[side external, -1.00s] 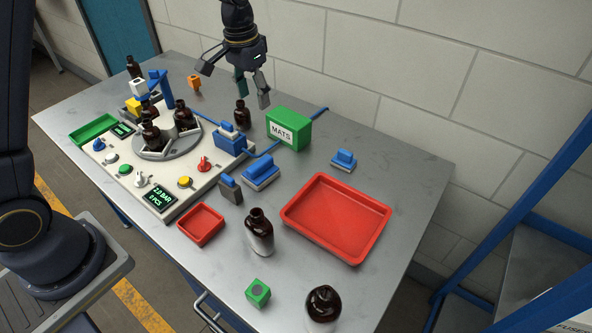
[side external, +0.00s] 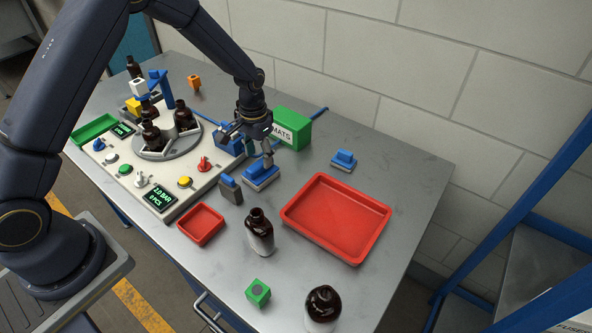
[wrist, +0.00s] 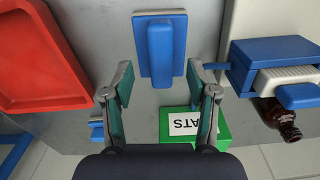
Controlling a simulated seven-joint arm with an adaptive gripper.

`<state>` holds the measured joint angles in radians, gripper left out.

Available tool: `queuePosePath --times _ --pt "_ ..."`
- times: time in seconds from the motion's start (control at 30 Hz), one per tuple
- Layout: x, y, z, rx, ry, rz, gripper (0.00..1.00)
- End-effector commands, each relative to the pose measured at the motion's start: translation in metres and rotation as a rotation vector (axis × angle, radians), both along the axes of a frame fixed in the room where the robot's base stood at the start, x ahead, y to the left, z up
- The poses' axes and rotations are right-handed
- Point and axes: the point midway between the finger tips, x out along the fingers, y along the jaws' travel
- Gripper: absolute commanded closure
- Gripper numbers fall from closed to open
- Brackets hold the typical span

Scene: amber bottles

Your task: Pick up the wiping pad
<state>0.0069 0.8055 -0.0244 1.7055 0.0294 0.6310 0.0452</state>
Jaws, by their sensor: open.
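A blue-handled pad on a blue and pale base, which looks like the wiping pad (side external: 262,178), lies flat on the table beside the white control panel. In the wrist view this pad (wrist: 160,48) is at top centre, just beyond the fingertips and lined up with the gap between them. My gripper (side external: 248,150) is open, empty and low over the table near the pad. In the wrist view its two green-padded fingers (wrist: 160,92) stand apart. I cannot tell whether a finger touches the pad. A smaller similar blue pad (side external: 344,160) lies further right.
A green MATS box (side external: 291,128) stands close behind my gripper. A blue holder (side external: 229,143) stands at the panel's edge, and a grey block with a blue top (side external: 230,189) is nearby. A red tray (side external: 337,218), small red tray (side external: 201,224) and amber bottle (side external: 260,232) occupy the front.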

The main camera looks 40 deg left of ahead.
Motion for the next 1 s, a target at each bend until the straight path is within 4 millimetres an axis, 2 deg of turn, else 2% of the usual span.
queuePosePath --times 0.1,0.2,0.5,1.0 --pt "0.0 0.001 -0.021 0.0 0.004 0.0 0.42" --pt "0.0 0.001 -0.033 0.0 0.003 0.0 0.42" --pt "0.001 0.001 -0.038 0.0 -0.001 0.0 0.43" --pt "0.0 0.001 -0.038 0.0 0.0 0.0 0.95"
